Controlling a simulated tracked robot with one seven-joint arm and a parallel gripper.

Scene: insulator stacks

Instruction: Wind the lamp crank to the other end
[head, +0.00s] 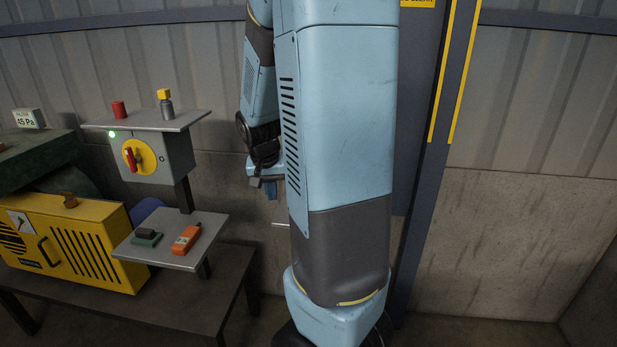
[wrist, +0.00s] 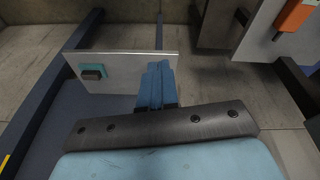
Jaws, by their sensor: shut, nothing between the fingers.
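I cannot make out a lamp crank for certain in either view. A grey box (head: 163,158) carries a red handle (head: 130,159) on a yellow disc, with a small lit green lamp (head: 112,134) above it. My gripper (head: 269,188) hangs right of this box, apart from it, partly hidden by my arm. In the wrist view its blue fingers (wrist: 155,86) are shut together and empty. They are in front of the edge of a pale plate (wrist: 125,68) that bears a dark block on a teal base (wrist: 92,72). Whether they touch the plate is unclear.
A lower shelf (head: 150,255) holds a green-and-black block (head: 147,237) and an orange device (head: 186,240). A top shelf (head: 145,122) bears a red cylinder (head: 119,109) and a yellow-topped piece (head: 165,101). A yellow machine (head: 75,240) stands left. My arm hides the middle; the right floor is clear.

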